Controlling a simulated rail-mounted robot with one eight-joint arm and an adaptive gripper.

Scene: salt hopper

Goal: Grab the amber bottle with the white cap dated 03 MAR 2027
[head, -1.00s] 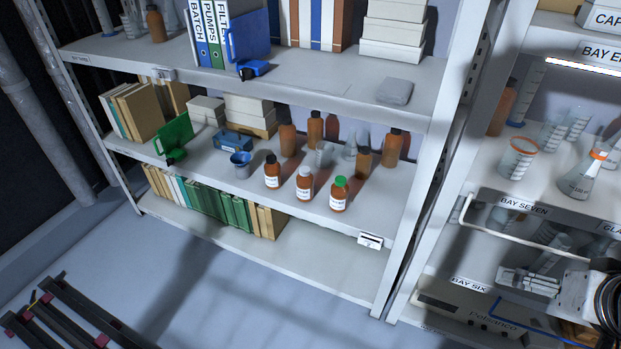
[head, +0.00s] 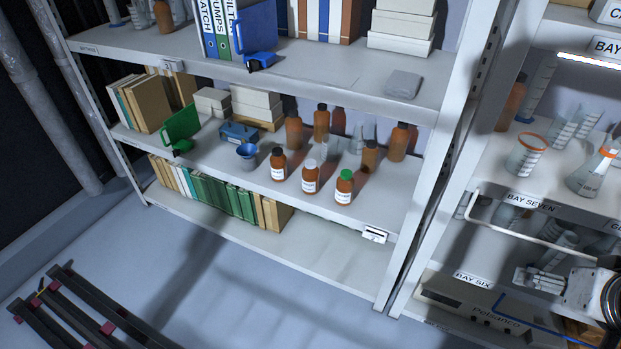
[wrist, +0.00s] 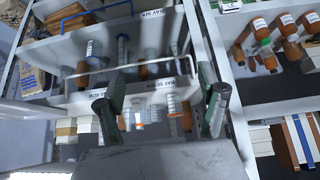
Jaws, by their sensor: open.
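Three labelled amber bottles stand in a row near the front of the middle shelf in the head view. The one with the white cap (head: 310,178) is in the middle. A black-capped bottle (head: 278,165) is on its left and a green-capped bottle (head: 344,188) on its right. The label dates are too small to read. My gripper (wrist: 162,106) is open and empty in the wrist view, its two fingers apart, facing other shelves with glassware. Amber bottles show at that view's upper right, including a green-capped one (wrist: 264,41), away from the fingers.
Several more amber bottles (head: 321,123) and clear glassware stand behind the row. A blue cup (head: 247,155) is to its left, and an upper shelf (head: 330,80) lies above. A shelf upright (head: 440,170) stands right of the row. A dark rack (head: 85,315) lies on the floor.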

